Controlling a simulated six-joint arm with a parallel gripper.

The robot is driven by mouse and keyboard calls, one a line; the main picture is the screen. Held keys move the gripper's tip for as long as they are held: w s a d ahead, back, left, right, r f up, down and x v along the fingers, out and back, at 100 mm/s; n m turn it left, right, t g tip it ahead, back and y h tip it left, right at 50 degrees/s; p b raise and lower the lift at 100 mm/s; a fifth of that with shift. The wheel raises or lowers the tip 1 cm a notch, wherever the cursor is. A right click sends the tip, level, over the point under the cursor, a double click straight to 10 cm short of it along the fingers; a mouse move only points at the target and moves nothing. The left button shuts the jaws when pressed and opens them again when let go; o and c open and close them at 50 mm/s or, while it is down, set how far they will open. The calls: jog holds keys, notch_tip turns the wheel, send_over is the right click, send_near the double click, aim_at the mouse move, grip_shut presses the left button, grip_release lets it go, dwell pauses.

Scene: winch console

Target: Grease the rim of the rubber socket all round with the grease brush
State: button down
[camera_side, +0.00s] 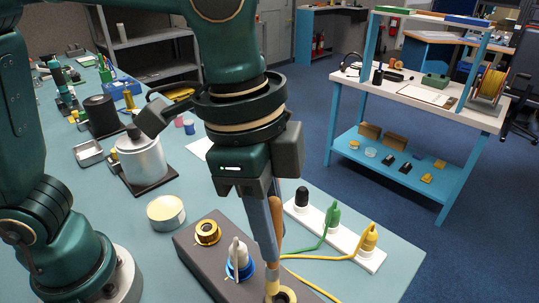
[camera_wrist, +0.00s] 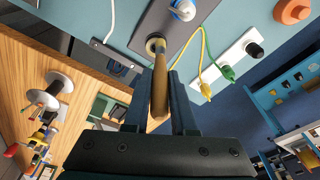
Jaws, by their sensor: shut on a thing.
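My gripper (camera_side: 269,262) is shut on the wooden-handled grease brush (camera_side: 277,222) and points down over the near right end of the dark console (camera_side: 193,246). In the wrist view the brush handle (camera_wrist: 160,98) lies between my two fingers (camera_wrist: 161,75). The head appears to touch or overlap that rim; exact contact is unclear. The brush hides part of the socket, and the side view cuts it off at the bottom edge.
A brass ring socket (camera_side: 207,233) and a blue socket with a white plug (camera_side: 239,262) share the console. A white strip (camera_side: 345,241) holds black, green and yellow plugs; cables run close to the brush. A round tin (camera_side: 165,212) and a silver pot (camera_side: 142,160) stand left.

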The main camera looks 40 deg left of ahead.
jog(key=shift+f, duration=0.4)
